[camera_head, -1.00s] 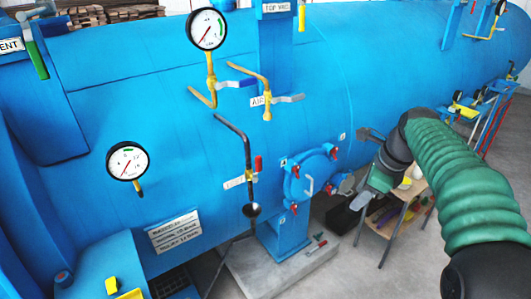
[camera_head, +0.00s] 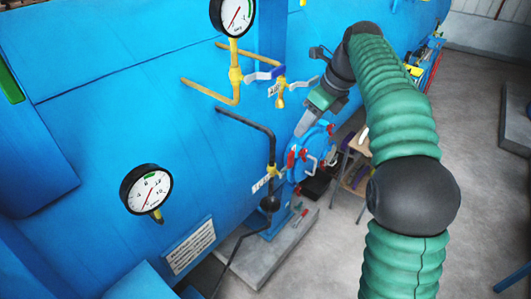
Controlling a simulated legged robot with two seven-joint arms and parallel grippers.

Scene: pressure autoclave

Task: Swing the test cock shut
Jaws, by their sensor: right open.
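No readable label says "test", so I cannot tell for certain which cock is meant. A small brass cock (camera_head: 272,171) sits on the dark bent pipe (camera_head: 248,121), with a red handle (camera_head: 291,159) standing up beside it and a white label below. My right gripper (camera_head: 303,128) is open and empty, pointing down and left, above the red handle and in front of the round blue hatch. I see no contact with any handle. My left gripper is out of view.
The blue autoclave wall fills the left side, with an upper gauge (camera_head: 233,17) and a lower gauge (camera_head: 146,190) projecting from it. The round hatch (camera_head: 318,150) has several red handles. The grey floor (camera_head: 490,190) at right is mostly clear.

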